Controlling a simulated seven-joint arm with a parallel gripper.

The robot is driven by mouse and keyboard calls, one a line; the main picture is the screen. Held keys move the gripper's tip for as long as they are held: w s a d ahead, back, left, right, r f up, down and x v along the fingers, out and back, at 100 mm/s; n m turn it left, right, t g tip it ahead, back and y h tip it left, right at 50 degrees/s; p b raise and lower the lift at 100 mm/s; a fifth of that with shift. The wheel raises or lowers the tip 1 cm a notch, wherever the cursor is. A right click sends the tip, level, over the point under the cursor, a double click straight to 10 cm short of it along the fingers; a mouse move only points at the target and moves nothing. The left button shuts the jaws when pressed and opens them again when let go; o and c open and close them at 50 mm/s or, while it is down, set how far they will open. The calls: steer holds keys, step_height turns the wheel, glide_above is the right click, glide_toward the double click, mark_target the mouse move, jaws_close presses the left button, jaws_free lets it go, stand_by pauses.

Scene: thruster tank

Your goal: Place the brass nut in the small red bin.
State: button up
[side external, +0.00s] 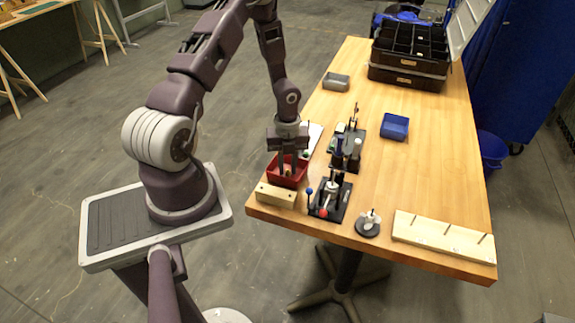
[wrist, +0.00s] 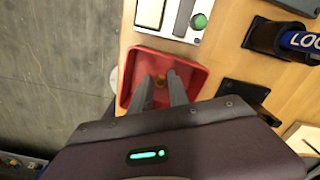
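The small red bin (side external: 273,170) stands at the near left part of the table, and it fills the middle of the wrist view (wrist: 196,77). My gripper (side external: 288,171) points down into the bin, with its two fingers apart and their tips inside the walls. In the wrist view the brass nut (wrist: 160,80) shows as a small golden piece between my fingertips (wrist: 161,78). I cannot tell whether the fingers press on the nut or whether it rests on the bin floor.
A pale wooden block (side external: 276,195) stands just in front of the bin. Dark fixtures with upright posts (side external: 331,197) stand close on its right. A blue bin (side external: 394,126), a grey bin (side external: 336,82) and a black organizer (side external: 408,72) are farther back. The table's middle right is clear.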

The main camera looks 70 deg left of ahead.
steer(key=shift+o, duration=0.9)
steer(key=d+r+n+y, duration=0.1)
steer(key=d+r+n, duration=0.2)
steer(key=r, duration=0.8)
steer(key=d+r+n+y, duration=0.1)
steer(key=d+r+n, duration=0.15)
steer(key=r, duration=0.95)
steer(key=s+d+r+n+t+h, duration=0.2)
steer(key=s+d+r+n+t, duration=0.3)
steer(key=s+d+r+n, duration=0.8)
steer(key=s+d+n, duration=0.1)
steer(key=d+n, duration=0.2)
steer(key=shift+d+t, duration=0.2)
steer(key=shift+t, duration=0.1)
